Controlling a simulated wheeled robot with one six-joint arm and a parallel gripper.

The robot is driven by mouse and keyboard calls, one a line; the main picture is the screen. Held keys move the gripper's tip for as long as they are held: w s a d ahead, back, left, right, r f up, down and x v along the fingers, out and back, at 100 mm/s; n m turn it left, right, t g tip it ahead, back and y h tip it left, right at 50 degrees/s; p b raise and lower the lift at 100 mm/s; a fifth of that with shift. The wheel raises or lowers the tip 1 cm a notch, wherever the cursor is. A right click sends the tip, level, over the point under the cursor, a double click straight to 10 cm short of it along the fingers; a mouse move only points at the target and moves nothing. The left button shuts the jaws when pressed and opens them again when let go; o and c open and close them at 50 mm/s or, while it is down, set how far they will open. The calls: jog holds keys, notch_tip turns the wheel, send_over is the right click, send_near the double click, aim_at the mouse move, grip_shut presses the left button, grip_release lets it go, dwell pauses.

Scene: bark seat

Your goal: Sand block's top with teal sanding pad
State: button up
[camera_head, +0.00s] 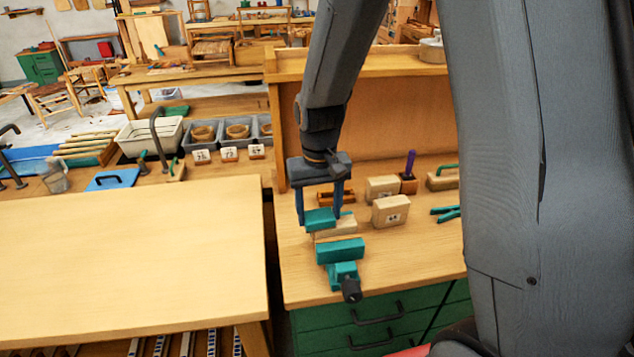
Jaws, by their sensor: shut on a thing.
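My gripper (320,217) reaches down over the right-hand bench, its two blue fingers shut on a teal sanding pad (320,221). A pale wooden block (338,229) shows just under and to the right of the pad, behind the front jaw of a teal vise (340,250). The pad overlaps the block in the picture; I cannot tell whether it touches the block's top. The pad and fingers hide part of the block. The vise's dark screw end (351,291) points toward the front edge.
Pale labelled blocks (391,211) and a purple-handled tool in a small holder (408,182) stand right of the vise. Teal clamp-like pieces (446,213) lie farther right. A wooden panel (390,115) rises behind. A bare tabletop (120,262) lies left, across a gap.

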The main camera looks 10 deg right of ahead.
aim_at(320, 215)
notch_tip(320, 215, up, 4)
jog(key=shift+s+d+f+p, duration=0.1)
jog(key=shift+f+p, duration=0.05)
jog(key=shift+p, duration=0.8)
jog(key=shift+r, duration=0.3)
jog(key=shift+r+p, duration=0.35)
jog(key=shift+r, duration=1.6)
jog(key=shift+d, duration=0.1)
